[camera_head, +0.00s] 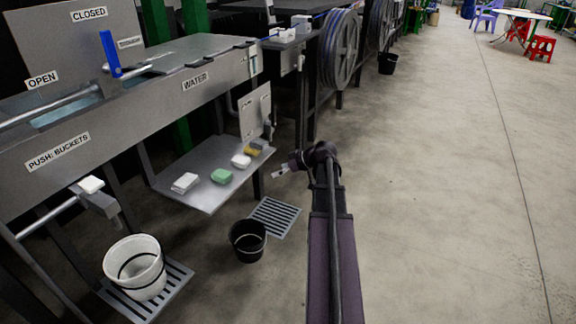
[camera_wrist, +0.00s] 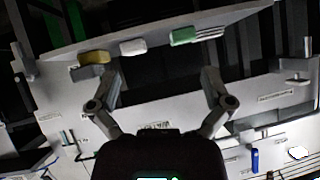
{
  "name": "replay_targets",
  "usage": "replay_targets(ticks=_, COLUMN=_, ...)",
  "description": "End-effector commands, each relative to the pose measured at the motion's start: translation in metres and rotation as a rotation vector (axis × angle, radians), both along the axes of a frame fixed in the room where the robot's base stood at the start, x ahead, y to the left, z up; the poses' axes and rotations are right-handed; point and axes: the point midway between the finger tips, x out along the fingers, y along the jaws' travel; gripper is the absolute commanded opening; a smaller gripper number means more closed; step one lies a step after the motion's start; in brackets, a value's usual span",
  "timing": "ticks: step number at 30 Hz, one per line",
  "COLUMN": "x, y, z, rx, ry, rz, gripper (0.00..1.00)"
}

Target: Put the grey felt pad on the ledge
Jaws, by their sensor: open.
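A small grey block (camera_head: 259,143), which looks like the grey felt pad, lies at the far right corner of the metal ledge (camera_head: 207,200), close by a yellow sponge (camera_head: 252,151). I cannot tell whether the two touch. In the wrist view the picture is turned over; the yellow sponge (camera_wrist: 96,57) is near the left finger, and a dark grey piece (camera_wrist: 80,73) shows beside it. My gripper (camera_head: 279,171) is just right of the ledge's right edge. In the wrist view its fingers (camera_wrist: 160,80) are spread with nothing between them.
A black bucket (camera_head: 248,240) and a white bucket (camera_head: 135,267) stand below. A panel (camera_head: 255,113) rises behind the ledge.

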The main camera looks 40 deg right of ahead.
Motion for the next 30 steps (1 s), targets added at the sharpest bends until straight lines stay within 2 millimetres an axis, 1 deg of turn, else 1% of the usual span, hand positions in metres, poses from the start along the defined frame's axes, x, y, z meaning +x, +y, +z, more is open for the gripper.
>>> replay_targets(ticks=1, x=0.001, y=0.010, z=-0.002, rx=0.003, ry=0.017, rz=0.006, gripper=1.00)
replay_targets(ticks=8, x=0.006, y=0.051, z=-0.013, rx=0.015, ry=0.116, rz=0.023, gripper=1.00)
replay_targets(ticks=11, x=0.008, y=0.076, z=-0.019, rx=0.019, ry=0.175, rz=0.031, gripper=1.00)
replay_targets(ticks=18, x=0.004, y=0.150, z=-0.039, rx=0.006, ry=0.367, rz=0.033, gripper=1.00)
replay_targets(ticks=20, x=0.001, y=0.168, z=-0.043, rx=-0.004, ry=0.415, rz=0.029, gripper=1.00)
replay_targets(ticks=24, x=-0.007, y=0.208, z=-0.053, rx=-0.033, ry=0.521, rz=0.010, gripper=1.00)
replay_targets(ticks=30, x=-0.023, y=0.259, z=-0.065, rx=-0.093, ry=0.656, rz=-0.033, gripper=1.00)
